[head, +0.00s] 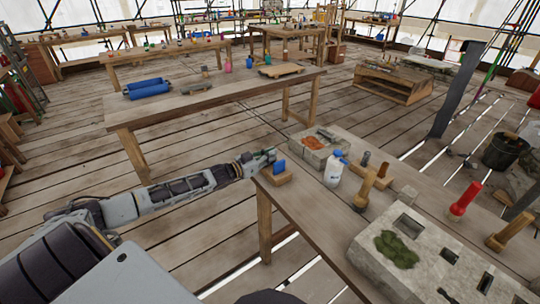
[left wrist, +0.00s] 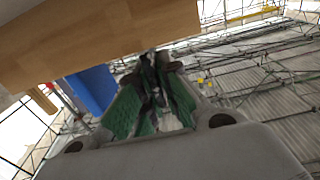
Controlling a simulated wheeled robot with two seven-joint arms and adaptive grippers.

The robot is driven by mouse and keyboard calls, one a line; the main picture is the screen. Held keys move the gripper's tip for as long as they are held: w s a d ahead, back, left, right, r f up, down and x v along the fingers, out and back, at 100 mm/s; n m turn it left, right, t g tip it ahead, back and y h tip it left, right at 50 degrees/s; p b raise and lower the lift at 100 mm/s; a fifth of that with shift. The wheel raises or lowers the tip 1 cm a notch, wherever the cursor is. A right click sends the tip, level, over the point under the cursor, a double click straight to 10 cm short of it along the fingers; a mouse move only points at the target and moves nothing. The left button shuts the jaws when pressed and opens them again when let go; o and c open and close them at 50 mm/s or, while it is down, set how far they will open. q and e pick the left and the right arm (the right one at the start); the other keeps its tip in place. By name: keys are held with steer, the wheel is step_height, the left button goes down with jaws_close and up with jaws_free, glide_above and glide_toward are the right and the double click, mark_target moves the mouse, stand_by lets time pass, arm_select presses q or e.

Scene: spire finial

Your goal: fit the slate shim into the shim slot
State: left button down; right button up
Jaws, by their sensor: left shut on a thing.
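My left gripper (head: 265,157) is at the far left corner of the near workbench, beside a small wooden block (head: 279,178) with a blue piece (head: 279,166) on it. In the left wrist view its green-padded fingers (left wrist: 155,85) are closed on a thin dark grey piece, seemingly the slate shim (left wrist: 158,92), mostly hidden between them. A pale stone block (head: 375,268) at the lower right has several openings, including a narrow slot (head: 485,283); which is the shim slot is unclear. My right gripper is out of view.
Moss (head: 397,249) lies on the stone block. Another table (head: 220,95) stands behind, across open plank floor.

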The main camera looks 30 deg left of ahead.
arm_select(q)
steer(key=shift+f, duration=0.2)
steer(key=c, duration=1.7)
jaws_free()
steer(key=shift+o, duration=0.3)
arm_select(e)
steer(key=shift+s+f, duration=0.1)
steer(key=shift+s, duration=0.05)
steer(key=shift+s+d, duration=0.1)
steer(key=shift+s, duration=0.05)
arm_select(q)
steer(key=shift+b, duration=0.3)
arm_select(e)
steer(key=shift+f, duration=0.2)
